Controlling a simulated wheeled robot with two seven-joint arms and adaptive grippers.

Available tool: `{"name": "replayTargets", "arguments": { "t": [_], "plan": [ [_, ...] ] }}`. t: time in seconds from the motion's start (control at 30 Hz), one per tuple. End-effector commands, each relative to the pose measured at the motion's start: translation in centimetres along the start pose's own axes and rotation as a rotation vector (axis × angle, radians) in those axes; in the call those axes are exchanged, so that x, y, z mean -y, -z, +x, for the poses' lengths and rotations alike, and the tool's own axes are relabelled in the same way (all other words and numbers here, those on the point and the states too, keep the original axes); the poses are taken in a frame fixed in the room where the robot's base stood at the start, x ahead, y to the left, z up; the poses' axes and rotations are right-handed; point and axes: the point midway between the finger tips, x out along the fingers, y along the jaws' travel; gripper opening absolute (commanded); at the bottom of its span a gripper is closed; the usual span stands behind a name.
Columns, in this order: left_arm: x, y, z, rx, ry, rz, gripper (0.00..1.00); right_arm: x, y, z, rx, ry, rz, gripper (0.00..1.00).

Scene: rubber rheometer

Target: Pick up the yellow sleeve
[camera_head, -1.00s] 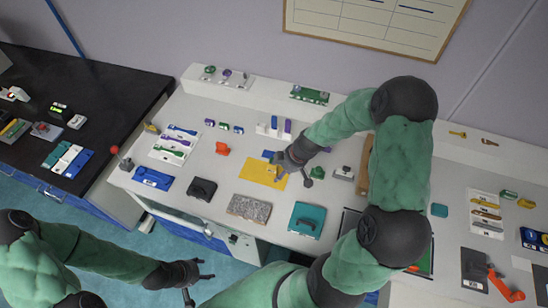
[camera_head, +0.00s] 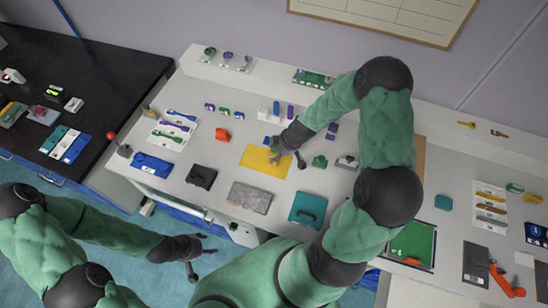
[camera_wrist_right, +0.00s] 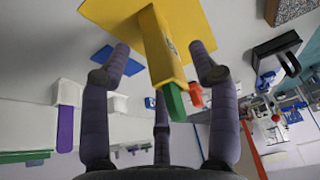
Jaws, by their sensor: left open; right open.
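The yellow sleeve (camera_wrist_right: 165,52) is a narrow block in the right wrist view, with a green piece (camera_wrist_right: 173,103) at its near end. It stands out from a yellow mat (camera_wrist_right: 197,22), which also shows on the bench in the head view (camera_head: 254,161). My right gripper (camera_head: 284,154) is over the mat and largely hides the sleeve in the head view. In the wrist view its open fingers (camera_wrist_right: 163,58) are on either side of the sleeve, with gaps showing. My left gripper (camera_head: 203,254) is open and empty, low in front of the bench.
A grey textured slab (camera_head: 250,197), a teal case (camera_head: 307,209) and a black box (camera_head: 201,176) lie in front of the mat. An orange object (camera_head: 222,135) is left of it, and a green object (camera_head: 320,161) is right of it. Some bare bench lies between them.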

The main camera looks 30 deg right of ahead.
Motion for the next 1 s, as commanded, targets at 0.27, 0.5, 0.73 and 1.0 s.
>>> {"name": "replayTargets", "arguments": {
  "t": [0.27,0.5,0.73,1.0],
  "plan": [
    [0.2,0.0,0.5,0.0,0.0,0.0,0.58,0.0,0.0,3.1,0.0,0.001,0.001,0.61],
    [0.1,0.0,0.4,0.0,0.0,0.0,0.58,-0.1,0.0,3.2,0.0,0.0,0.0,0.61],
    [0.1,0.0,0.4,0.0,0.0,0.0,0.58,-0.1,0.0,3.2,0.0,0.0,0.0,0.01],
    [0.1,0.0,0.4,0.0,0.0,0.0,0.58,-0.1,0.1,3.2,0.0,0.0,0.0,0.0]
  ]
}}
